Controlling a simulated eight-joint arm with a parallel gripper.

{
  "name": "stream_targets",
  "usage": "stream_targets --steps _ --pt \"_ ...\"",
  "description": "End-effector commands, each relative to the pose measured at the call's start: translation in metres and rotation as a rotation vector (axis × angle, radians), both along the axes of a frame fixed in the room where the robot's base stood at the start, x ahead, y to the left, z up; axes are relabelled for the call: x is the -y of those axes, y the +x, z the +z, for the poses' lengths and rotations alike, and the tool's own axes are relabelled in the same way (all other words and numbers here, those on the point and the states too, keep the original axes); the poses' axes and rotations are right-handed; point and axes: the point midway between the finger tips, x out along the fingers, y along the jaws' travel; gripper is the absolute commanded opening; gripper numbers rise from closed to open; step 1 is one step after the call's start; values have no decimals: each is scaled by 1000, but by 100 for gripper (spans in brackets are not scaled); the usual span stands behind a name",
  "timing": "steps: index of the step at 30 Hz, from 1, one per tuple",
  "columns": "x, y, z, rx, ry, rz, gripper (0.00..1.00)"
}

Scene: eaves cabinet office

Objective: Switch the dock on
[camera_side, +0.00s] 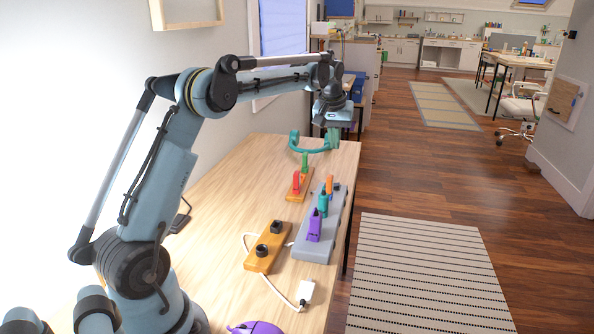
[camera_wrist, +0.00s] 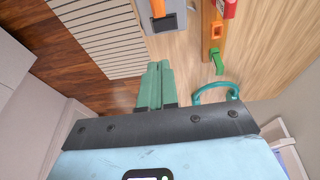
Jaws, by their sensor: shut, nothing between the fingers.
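My gripper (camera_side: 332,138) is over the far end of the desk, its green fingers together and empty; it also shows in the wrist view (camera_wrist: 155,85). A long grey block (camera_side: 313,240), which looks like the dock, lies on the desk closer to the side camera. It carries upright purple (camera_side: 314,226), teal (camera_side: 322,204) and orange (camera_side: 329,185) pieces and a small dark part at its far end. In the wrist view the grey block's end (camera_wrist: 163,42) is beyond my fingertips, apart from them. I cannot tell its switch state.
An orange-brown board (camera_side: 299,186) with red and green pieces lies left of the grey block. A teal curved piece (camera_wrist: 215,89) is beside my gripper. A wooden board (camera_side: 262,259) with black knobs, a white plug (camera_side: 305,292) and a purple object (camera_side: 255,327) are on the near desk.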

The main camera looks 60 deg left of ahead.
Motion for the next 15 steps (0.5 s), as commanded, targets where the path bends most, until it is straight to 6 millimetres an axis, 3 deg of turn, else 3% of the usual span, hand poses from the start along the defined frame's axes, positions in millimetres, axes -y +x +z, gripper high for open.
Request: stream_targets --steps 15 --pt "-13 22 -93 0 0 -1 0"
